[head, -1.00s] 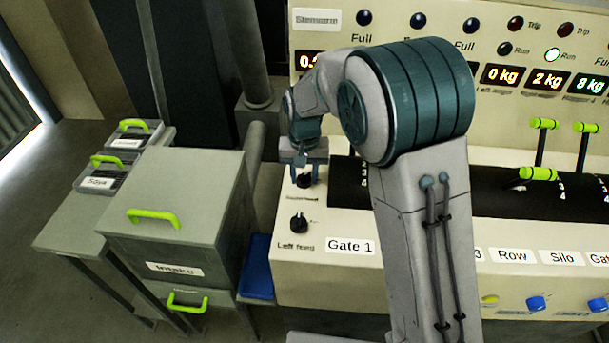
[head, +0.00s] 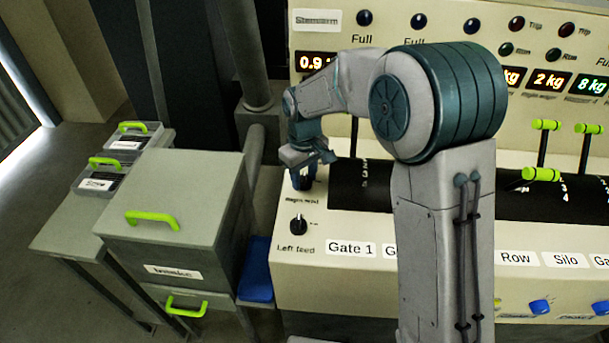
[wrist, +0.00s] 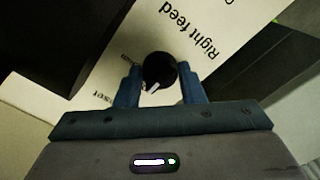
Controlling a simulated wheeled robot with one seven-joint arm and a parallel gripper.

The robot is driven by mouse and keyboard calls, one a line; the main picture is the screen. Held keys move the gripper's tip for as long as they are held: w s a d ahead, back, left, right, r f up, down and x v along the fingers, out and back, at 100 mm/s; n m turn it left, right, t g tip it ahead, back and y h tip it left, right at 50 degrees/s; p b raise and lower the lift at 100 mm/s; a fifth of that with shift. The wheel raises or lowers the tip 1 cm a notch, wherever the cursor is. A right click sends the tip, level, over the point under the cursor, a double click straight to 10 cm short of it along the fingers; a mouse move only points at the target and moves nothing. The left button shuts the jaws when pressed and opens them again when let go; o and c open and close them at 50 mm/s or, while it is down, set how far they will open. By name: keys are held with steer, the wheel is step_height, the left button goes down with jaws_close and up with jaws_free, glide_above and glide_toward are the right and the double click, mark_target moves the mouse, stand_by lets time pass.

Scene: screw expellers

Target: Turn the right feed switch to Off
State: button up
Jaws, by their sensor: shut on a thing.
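The right feed switch is a round black knob with a white pointer mark, seen in the wrist view (wrist: 160,68) beside the printed words "Right feed". My gripper (wrist: 160,84) has its two blue fingers on either side of this knob and is shut on it. The white mark points down and slightly left in the wrist view, toward my gripper's palm. The position lettering near the knob is partly hidden or too blurred to read. In the head view my gripper (head: 303,184) is turned at an angle over the knob and covers most of it.
The left feed knob (head: 298,224) sits just below on the same cream panel (head: 340,222). Green-tipped levers (head: 547,125) stand to the right, beyond my arm. A grey cabinet (head: 170,195) with green handles stands to the left. The Run lamp (head: 551,58) is dark.

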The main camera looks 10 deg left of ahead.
mark_target(304, 176)
stand_by(0.5)
steer(key=o, duration=1)
step_height(304, 176, up, 14)
steer(key=shift+f, duration=0.1)
steer(key=s+d+f+m+t, duration=0.1)
steer(key=s+d+m, duration=0.2)
steer(key=s+d, duration=0.4)
steer(key=s+d+f+m+t, duration=0.1)
steer(key=s+d+m, duration=0.2)
steer(key=s+d, duration=0.4)
steer(key=s+d+f+m, duration=0.1)
steer(key=s+d+m, duration=0.2)
steer(key=s+d, duration=0.4)
steer(key=shift+s+d+f+m+t, duration=0.1)
steer(key=shift+d+f+m+t, duration=0.1)
steer(key=shift+d, duration=0.55)
steer(key=shift+d+f+m+t, duration=0.1)
steer(key=shift+d+m+t, duration=0.1)
steer(key=shift+d, duration=0.5)
